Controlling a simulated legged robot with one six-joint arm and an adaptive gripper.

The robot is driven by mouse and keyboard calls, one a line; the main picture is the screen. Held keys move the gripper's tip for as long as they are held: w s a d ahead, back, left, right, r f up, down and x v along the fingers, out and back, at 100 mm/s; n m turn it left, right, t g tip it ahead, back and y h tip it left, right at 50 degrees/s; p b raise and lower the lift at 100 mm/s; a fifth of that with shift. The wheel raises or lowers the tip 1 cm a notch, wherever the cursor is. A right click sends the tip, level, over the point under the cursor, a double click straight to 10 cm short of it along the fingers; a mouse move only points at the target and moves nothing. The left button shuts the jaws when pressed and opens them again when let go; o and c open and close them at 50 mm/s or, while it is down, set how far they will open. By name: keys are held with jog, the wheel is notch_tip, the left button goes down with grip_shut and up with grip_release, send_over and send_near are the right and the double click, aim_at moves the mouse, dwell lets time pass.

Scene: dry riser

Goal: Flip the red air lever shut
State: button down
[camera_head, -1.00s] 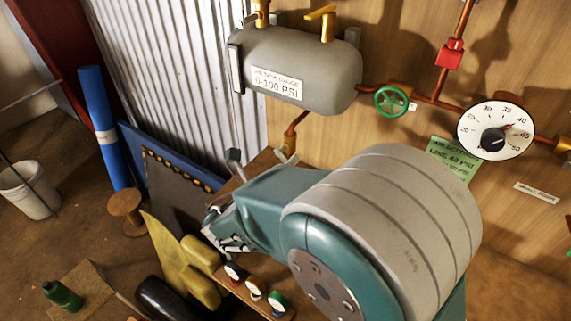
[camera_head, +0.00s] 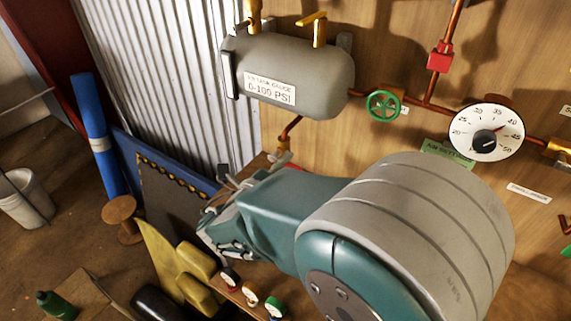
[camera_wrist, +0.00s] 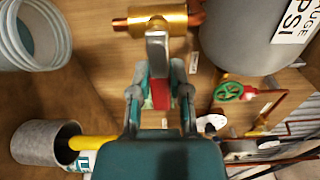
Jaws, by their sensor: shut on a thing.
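In the wrist view, a brass valve body (camera_wrist: 178,18) sits at the top, with a flat pale lever shank running down from it. The red lever (camera_wrist: 160,96) grip lies between the two fingers of my gripper (camera_wrist: 159,82), which is shut on it. The lever points from the valve toward my palm. In the head view, my gripper (camera_head: 226,178) is small, below the grey tank, and my arm hides most of the lever area.
The grey tank (camera_head: 310,70), green handwheel (camera_head: 384,105) and white dial gauge (camera_head: 486,132) are on the wooden wall. A blue roll (camera_head: 95,125) and a white bucket (camera_head: 25,200) stand left. Yellow gloves (camera_head: 190,270) lie below my gripper.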

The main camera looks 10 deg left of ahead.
jog(key=shift+a, duration=0.15)
dwell(0.3)
jog(key=c, duration=0.8)
grip_release()
jog(key=shift+o, duration=1.2)
jog(key=shift+w, duration=0.1)
jog(key=shift+a+f, duration=0.1)
jog(key=shift+a, duration=0.1)
jog(key=shift+d, duration=0.1)
jog(key=v, duration=1.2)
